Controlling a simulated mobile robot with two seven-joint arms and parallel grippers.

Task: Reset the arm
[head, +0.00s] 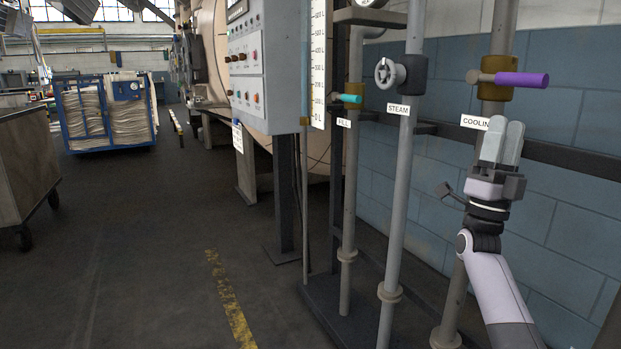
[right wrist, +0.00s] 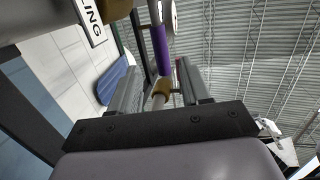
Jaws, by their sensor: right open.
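My right arm comes in from the lower right of the head view. Its right gripper (head: 505,128) points upward in front of the cooling pipe, with the fingertips a little below the purple valve handle (head: 522,79). The gripper is open, and nothing shows held in it. In the right wrist view the two fingers (right wrist: 160,75) stand apart, and the purple handle (right wrist: 161,50) shows beyond the gap between them. The handle lies sideways on a brass valve body. The gripper hides the end of the COOLING label (head: 475,122). My left gripper is not in view.
A teal handle (head: 348,99) marks the FILL pipe, and a grey handwheel (head: 388,73) the STEAM pipe. A control panel (head: 246,65) stands left of them. A blue cart (head: 108,148) and a brown bin (head: 25,160) stand left. The floor between is clear.

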